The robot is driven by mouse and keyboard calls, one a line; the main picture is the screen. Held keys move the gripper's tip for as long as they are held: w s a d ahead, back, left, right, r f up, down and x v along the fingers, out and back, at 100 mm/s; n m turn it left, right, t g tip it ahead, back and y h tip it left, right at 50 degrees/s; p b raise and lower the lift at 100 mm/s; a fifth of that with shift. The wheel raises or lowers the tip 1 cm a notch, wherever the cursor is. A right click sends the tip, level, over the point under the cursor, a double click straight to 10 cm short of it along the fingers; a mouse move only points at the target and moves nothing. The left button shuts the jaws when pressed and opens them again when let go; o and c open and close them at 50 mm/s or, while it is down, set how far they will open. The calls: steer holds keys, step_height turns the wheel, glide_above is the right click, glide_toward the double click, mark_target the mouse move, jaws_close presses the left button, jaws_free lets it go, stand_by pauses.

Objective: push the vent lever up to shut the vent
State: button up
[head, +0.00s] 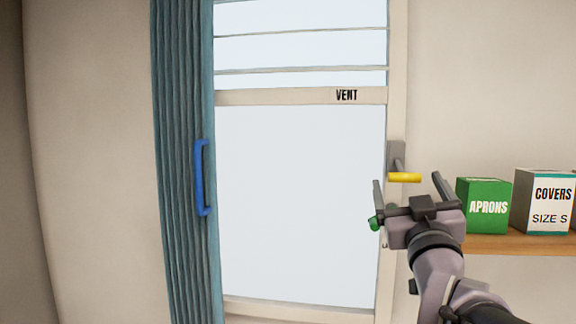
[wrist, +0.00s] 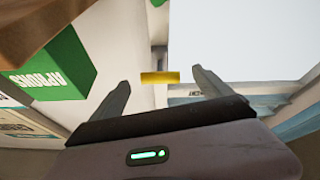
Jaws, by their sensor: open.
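The vent lever is a yellow bar (head: 404,177) on a grey mount (head: 396,155) at the window frame's right side. It sticks out roughly level. The vent (head: 300,52), with thin slats, is at the top of the window above a bar marked VENT. My gripper (head: 407,184) is open and empty just in front of the lever, its two fingers spread to either side of the bar. In the wrist view the yellow bar (wrist: 160,78) shows between the fingertips (wrist: 160,84). I see no clear contact; the exact gap in depth is hard to tell.
A green APRONS box (head: 484,206) and a COVERS box (head: 545,202) stand on a wooden shelf (head: 520,243), close to the right of my gripper. A teal curtain (head: 182,160) with a blue handle (head: 201,178) hangs left of the window. The wall above the lever is clear.

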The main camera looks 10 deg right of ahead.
mark_target(406, 181)
steer(key=x, duration=0.4)
steer(key=shift+w+p, duration=0.1)
steer(key=shift+p, duration=0.25)
steer(key=shift+c, duration=0.2)
